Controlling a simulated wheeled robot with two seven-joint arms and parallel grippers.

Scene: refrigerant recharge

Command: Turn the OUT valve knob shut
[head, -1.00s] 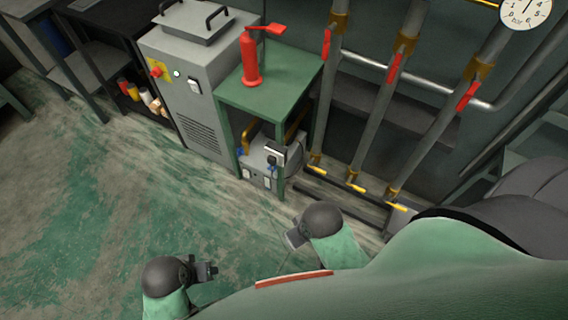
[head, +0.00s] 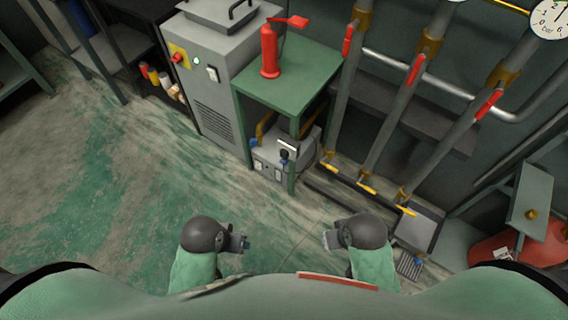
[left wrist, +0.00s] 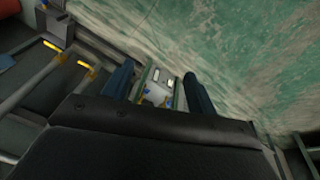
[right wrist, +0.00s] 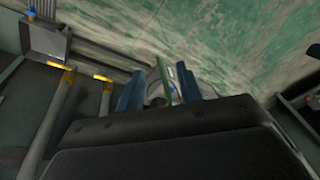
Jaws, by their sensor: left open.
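A grey machine (head: 268,168) with small blue parts stands low under the green table. It also shows between the fingers in the left wrist view (left wrist: 158,86) and, partly hidden, in the right wrist view (right wrist: 168,84). A blue knob-like part (head: 254,143) is at its left side; I cannot read which one is marked OUT. My left gripper (head: 246,242) is open and empty, well short of the machine. My right gripper (head: 326,240) also looks open and empty, apart from the machine.
The green table (head: 290,75) carries a red pump-like object (head: 270,52). A grey cabinet (head: 215,85) stands to its left. Pipes (head: 392,125) with red and yellow handles rise to its right. Bare floor (head: 130,210) lies in front and to the left.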

